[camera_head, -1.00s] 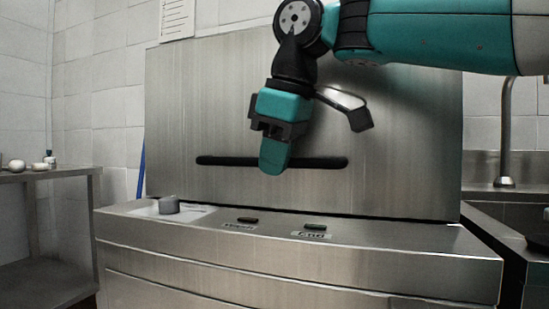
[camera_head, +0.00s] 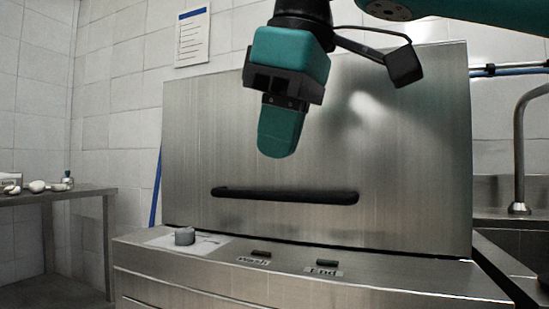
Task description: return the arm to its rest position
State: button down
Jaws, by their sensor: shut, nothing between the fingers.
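My gripper (camera_head: 279,140) hangs at the upper middle of the head view, pointing down. Its teal fingers are shut together and hold nothing. It is in front of the upright steel panel (camera_head: 200,140), above the panel's black handle bar (camera_head: 285,196), and appears clear of both. My arm rises out of the top of the picture, so most of it is hidden.
The steel machine top below carries a grey knob (camera_head: 185,236), a wash button (camera_head: 261,253) and an End button (camera_head: 327,263). A side table (camera_head: 60,196) with small items stands at left. A sink with a tall faucet (camera_head: 519,150) is at right.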

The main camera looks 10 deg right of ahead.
jog(key=shift+s+a+r, duration=0.1)
jog(key=shift+s+r, duration=0.1)
